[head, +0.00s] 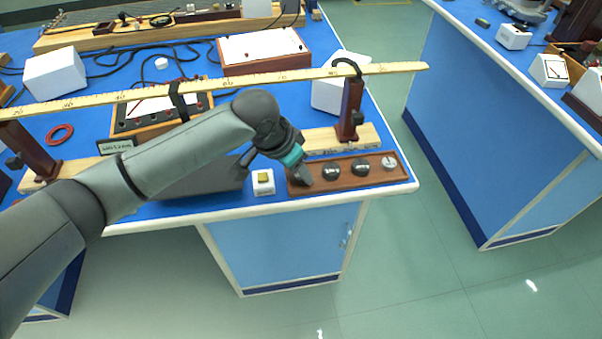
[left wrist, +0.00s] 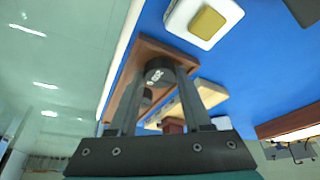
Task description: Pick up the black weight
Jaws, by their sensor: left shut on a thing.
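A brown wooden tray (head: 408,179) lies at the front edge of the blue bench. My left gripper (head: 302,180) is at the tray's left end, pointing down. In the left wrist view its fingers (left wrist: 160,76) are shut on a black weight (left wrist: 158,71) with a pale marking, at the tray's end. In the head view the gripper hides this weight. I cannot tell whether it is clear of the tray.
A white block with a yellow top (head: 263,183) stands just left of the tray. A long yellow ruler (head: 220,83) spans above the bench on brown posts (head: 350,108) behind the tray. A dark grey panel (head: 205,178) lies under my forearm. Open floor lies right of the bench.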

